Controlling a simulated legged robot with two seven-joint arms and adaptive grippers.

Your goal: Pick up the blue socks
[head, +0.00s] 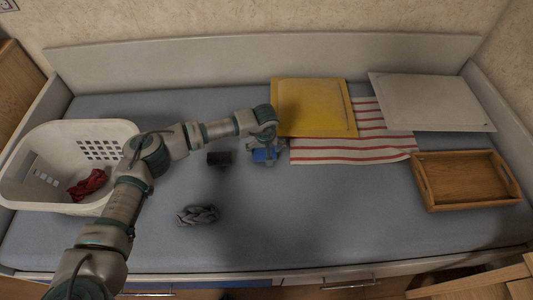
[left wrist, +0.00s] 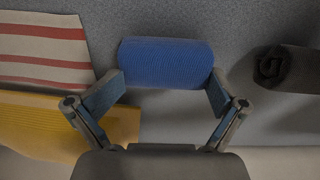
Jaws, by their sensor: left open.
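The blue socks (left wrist: 165,63) are a rolled bundle lying on the grey-blue surface. In the head view the blue socks (head: 264,155) show partly under my left gripper (head: 268,147). In the left wrist view my left gripper (left wrist: 158,98) is open, with one finger at each end of the roll. I cannot tell whether the fingers touch it. My right gripper is not in view.
A black rolled bundle (head: 220,158) lies left of the blue socks, a grey bundle (head: 197,215) nearer. A white basket (head: 60,135) holds a red cloth (head: 88,184). A striped cloth (head: 350,150), yellow board (head: 313,105), white board (head: 430,100) and wooden tray (head: 466,203) lie right.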

